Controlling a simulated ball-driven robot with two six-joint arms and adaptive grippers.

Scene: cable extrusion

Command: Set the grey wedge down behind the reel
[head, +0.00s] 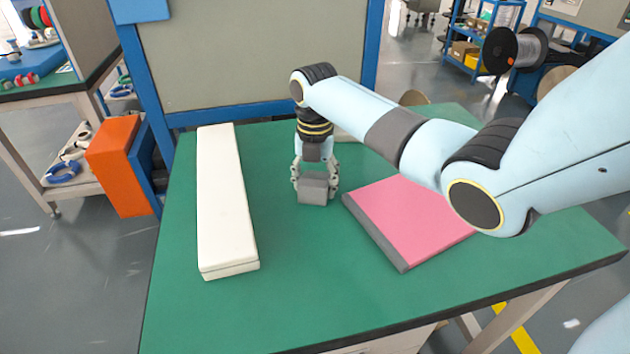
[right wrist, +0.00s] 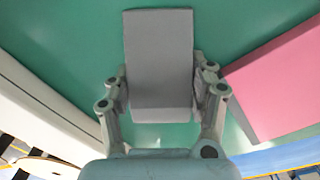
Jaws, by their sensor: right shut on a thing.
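The grey wedge (head: 313,190) is between the fingers of my right gripper (head: 315,184), over the green table between the white bar and the pink slab. In the right wrist view the wedge (right wrist: 160,62) fills the space between both fingers of the gripper (right wrist: 163,95), which is shut on it. I cannot tell whether the wedge touches the table. A reel (head: 516,48) with black flanges and light wire shows at the upper right, beyond my right arm. I cannot tell whether it is the task's reel. My left gripper is not in view.
A long white bar (head: 222,200) lies on the left of the green table (head: 290,305). A pink slab (head: 415,215) with a dark edge lies to the right, partly behind my arm. A blue-framed board (head: 265,55) stands at the back. The front of the table is clear.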

